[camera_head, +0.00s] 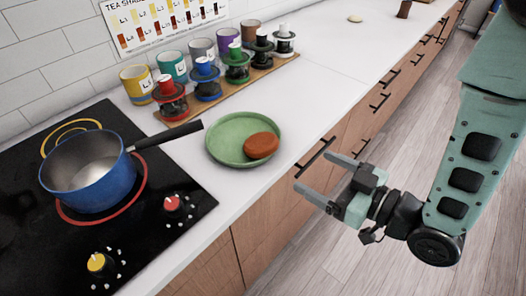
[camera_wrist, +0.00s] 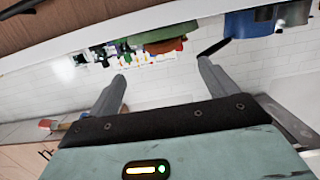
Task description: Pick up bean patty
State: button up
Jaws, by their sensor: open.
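The bean patty (camera_head: 261,145) is a reddish-brown, rounded disc. It lies on the right side of a round green plate (camera_head: 226,154) on the white counter, near the front edge. My gripper (camera_head: 313,177) is open and empty, in front of the counter edge, to the right of and apart from the patty. In the wrist view, the two fingers (camera_wrist: 163,80) are spread with nothing between them. The wrist view looks tilted or upside down. The green plate (camera_wrist: 158,36) shows edge-on beyond the fingers there, with a brown thing at it that is probably the patty.
A blue pot (camera_head: 88,178) stands on the black cooktop (camera_head: 150,225), its dark handle reaching toward the plate. Several coloured mugs and jars stand behind, the jars on a wooden board (camera_head: 225,92). The counter (camera_head: 330,85) right of the plate is clear. Drawer handles (camera_head: 315,158) stick out below the edge.

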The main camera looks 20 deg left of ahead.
aim_at(275, 150)
jog(key=b+x, duration=0.7)
jog(key=x, duration=0.1)
jog(key=shift+a+r, duration=0.1)
jog(key=shift+r, duration=0.05)
jog(key=shift+p+x, duration=0.55)
jog(key=shift+x, duration=2.45)
jog(key=shift+a+r, duration=0.1)
jog(key=shift+r, duration=0.05)
jog(key=shift+s, duration=0.1)
jog(key=c, duration=0.9)
